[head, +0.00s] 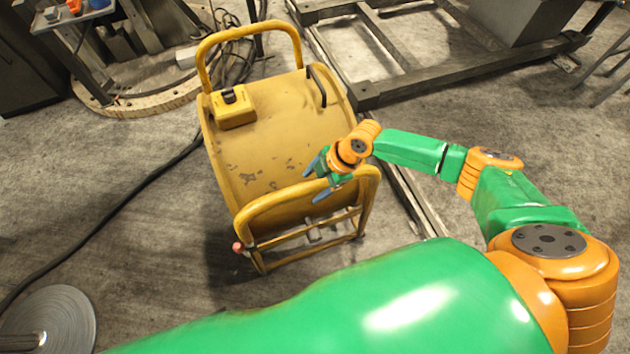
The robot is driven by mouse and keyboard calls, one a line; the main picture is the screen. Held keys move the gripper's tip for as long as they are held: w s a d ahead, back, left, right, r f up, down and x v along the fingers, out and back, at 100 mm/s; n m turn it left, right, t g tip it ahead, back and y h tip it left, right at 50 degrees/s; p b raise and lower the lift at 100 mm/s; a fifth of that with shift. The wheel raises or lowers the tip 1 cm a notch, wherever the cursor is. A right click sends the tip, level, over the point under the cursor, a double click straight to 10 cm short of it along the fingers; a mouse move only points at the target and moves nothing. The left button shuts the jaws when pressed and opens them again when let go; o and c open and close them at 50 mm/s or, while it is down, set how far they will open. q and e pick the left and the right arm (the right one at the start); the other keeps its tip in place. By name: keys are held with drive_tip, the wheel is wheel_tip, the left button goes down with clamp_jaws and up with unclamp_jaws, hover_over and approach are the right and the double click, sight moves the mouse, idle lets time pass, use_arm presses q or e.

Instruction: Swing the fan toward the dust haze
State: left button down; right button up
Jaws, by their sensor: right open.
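The fan (265,150) is a yellow drum with scuffed paint in a yellow tube frame, standing on the floor in the middle of the head view. A yellow switch box (235,108) and a black handle (317,87) sit on its top. A yellow tube handle (290,195) rises at its near end. My right gripper (318,178) is open at this near handle, with its blue fingers just above or beside the tube. I cannot tell whether they touch it. The fan's open faces are hidden. No dust haze can be made out. My left gripper is not in view.
A black cable (110,213) runs across the floor on the left. A steel frame (400,50) lies at the back right, close to the fan. A round wooden base (140,100) stands at the back left. A metal disc (50,322) is at bottom left. Floor left of the fan is mostly clear.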

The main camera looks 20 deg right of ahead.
clamp_jaws()
idle(1.4)
